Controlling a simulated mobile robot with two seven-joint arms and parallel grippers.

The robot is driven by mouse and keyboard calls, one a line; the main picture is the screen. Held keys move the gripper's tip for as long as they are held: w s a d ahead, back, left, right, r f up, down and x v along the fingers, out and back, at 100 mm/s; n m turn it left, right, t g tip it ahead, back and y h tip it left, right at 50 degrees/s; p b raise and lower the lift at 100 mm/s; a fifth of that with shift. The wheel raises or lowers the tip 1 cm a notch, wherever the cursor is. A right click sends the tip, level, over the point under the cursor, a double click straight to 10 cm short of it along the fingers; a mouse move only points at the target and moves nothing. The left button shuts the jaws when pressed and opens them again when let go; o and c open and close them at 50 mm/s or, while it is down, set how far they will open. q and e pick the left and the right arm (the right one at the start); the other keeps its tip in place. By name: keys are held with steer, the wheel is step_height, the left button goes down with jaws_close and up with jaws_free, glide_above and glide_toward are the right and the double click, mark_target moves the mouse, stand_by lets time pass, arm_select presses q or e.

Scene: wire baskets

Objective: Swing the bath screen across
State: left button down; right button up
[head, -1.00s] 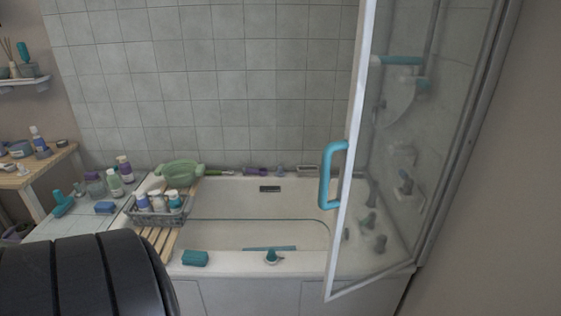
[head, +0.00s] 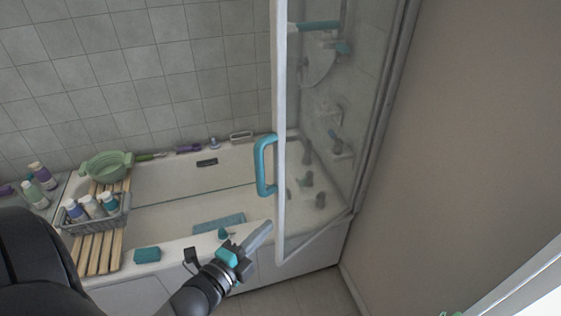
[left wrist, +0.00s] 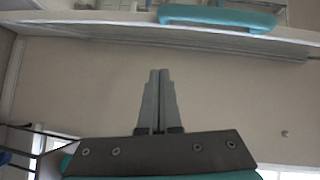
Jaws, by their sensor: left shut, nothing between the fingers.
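The bath screen (head: 325,125) is a glass panel with a white frame edge, standing at an angle out over the bath's near rim at the right end. Its teal handle (head: 264,166) is fixed to the free edge. The handle also shows at the top of the left wrist view (left wrist: 217,17). My left gripper (head: 268,226) is shut and empty, just below and beside the screen's lower free edge, apart from the handle. Its two fingers (left wrist: 159,75) are pressed together in the left wrist view. My right gripper is in neither view.
The bath (head: 170,215) holds a wooden rack (head: 97,252) with a wire basket (head: 95,220) of bottles and a green bowl (head: 107,165). A teal sponge (head: 147,255) lies on the near rim. A plain wall (head: 480,130) stands at the right.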

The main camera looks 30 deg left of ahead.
mark_target(281, 172)
arm_select(q)
step_height(281, 172, up, 7)
steer(key=m+t, duration=0.1)
steer(key=m, duration=0.1)
steer(key=shift+h, duration=0.3)
steer(key=w, duration=0.3)
steer(key=w+a+p, duration=0.1)
steer(key=w, duration=0.3)
steer(key=w+a, duration=0.1)
steer(key=w, duration=0.3)
steer(key=shift+w+f+p, duration=0.1)
steer(key=shift+w+p, duration=0.05)
steer(key=shift+p, duration=0.2)
steer(key=shift+w+a, duration=0.1)
steer(key=shift+a, duration=0.25)
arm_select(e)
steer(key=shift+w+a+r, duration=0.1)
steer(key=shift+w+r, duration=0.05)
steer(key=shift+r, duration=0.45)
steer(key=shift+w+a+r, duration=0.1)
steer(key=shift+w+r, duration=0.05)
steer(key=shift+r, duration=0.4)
